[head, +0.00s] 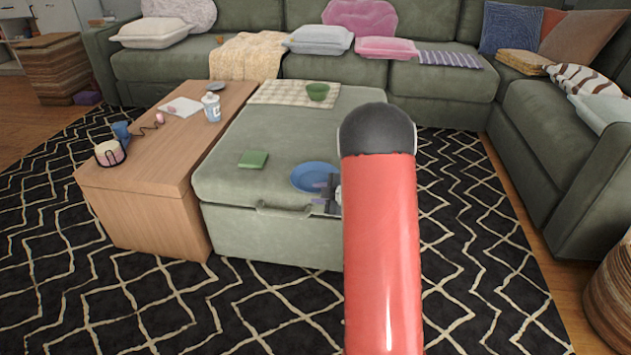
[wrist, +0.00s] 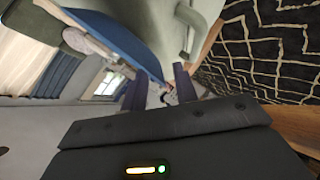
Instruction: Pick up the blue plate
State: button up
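The blue plate (head: 312,174) lies on the green ottoman (head: 240,185) near its front right edge. My gripper (head: 325,186) is at the plate's front right rim, partly hidden behind my red arm. In the wrist view the plate (wrist: 112,32) runs in from the upper left, and its edge comes down toward the space between my two fingers (wrist: 160,72). The fingers are apart, so my gripper is open. I cannot tell whether either finger touches the rim.
A green book-like block (head: 253,160) lies left of the plate. A green bowl (head: 318,92) stands on a checked cloth (head: 275,93) behind. Patterned rug is clear in front.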

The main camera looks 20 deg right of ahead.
grip_shut()
jog(key=shift+r, duration=0.15)
